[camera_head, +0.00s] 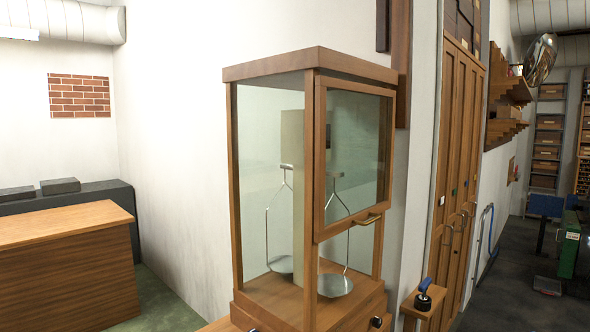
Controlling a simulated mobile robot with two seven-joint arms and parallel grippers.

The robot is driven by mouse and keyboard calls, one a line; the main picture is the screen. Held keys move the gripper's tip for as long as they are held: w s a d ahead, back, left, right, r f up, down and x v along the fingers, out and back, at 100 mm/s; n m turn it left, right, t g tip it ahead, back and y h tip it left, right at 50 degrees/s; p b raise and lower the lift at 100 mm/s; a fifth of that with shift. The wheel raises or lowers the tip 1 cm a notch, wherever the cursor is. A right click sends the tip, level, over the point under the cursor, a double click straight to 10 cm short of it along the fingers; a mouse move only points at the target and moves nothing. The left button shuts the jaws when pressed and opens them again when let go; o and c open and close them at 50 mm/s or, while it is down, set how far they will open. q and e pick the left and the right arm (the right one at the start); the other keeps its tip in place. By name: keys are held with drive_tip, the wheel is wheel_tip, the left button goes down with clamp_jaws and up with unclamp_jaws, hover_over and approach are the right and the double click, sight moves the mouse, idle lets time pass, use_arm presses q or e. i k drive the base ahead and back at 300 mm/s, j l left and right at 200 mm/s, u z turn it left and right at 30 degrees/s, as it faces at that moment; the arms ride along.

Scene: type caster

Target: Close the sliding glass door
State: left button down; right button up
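A wood-framed glass case (236,190) stands in the middle of the view with a balance inside. Its sliding glass door (352,150) is a wooden-framed pane on the front right face. The door sits high, with an open gap below its bottom rail. Inside, two metal pans (335,286) hang from thin wire frames beside a pale central column (292,190). Neither of my grippers is in view.
A small wooden stand with a dark-handled tool (423,297) is right of the case. Tall wooden cabinets (455,150) line the wall behind it. A wooden desk (65,270) is at the left. Open floor (505,300) lies at the right.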

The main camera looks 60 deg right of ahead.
sight(322, 234)
drive_tip(key=z, duration=2.3)
